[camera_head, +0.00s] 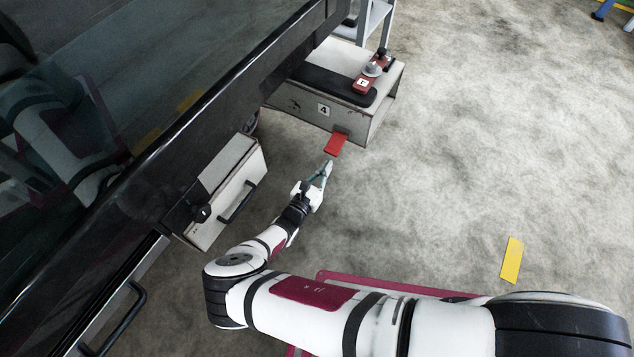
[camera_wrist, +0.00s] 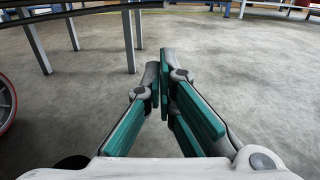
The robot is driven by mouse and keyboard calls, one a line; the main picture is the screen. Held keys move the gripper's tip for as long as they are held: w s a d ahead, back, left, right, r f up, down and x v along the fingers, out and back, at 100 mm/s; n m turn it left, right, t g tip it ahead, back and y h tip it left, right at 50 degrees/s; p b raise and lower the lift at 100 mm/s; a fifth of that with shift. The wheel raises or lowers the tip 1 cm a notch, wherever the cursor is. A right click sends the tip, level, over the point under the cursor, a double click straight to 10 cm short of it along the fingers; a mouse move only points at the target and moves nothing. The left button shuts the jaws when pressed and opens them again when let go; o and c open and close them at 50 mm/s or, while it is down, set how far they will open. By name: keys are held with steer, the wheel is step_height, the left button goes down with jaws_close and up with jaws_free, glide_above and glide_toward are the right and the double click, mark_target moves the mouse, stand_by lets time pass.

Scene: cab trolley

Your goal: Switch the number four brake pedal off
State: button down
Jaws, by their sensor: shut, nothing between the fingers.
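The number four brake pedal is a red plate (camera_head: 336,144) that sticks out at the lower front of a grey box (camera_head: 340,118) in the head view. The box carries a "4" label (camera_head: 323,110). My gripper (camera_head: 325,168) is just below the pedal in the head view, with its fingertips close to it. I cannot tell whether they touch. In the wrist view my gripper (camera_wrist: 163,90) is shut, its teal pads together and nothing between them. The pedal does not show in the wrist view.
A black panel and glass (camera_head: 200,110) run along the left. A pale box with a black handle (camera_head: 228,190) juts out below it. A red part (camera_head: 368,80) with a grey knob sits on the number four box. Concrete floor to the right is open, with a yellow strip (camera_head: 512,260).

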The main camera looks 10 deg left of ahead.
mark_target(335, 144)
step_height(335, 144, up, 4)
steer(key=shift+f, duration=0.1)
stand_by(0.4)
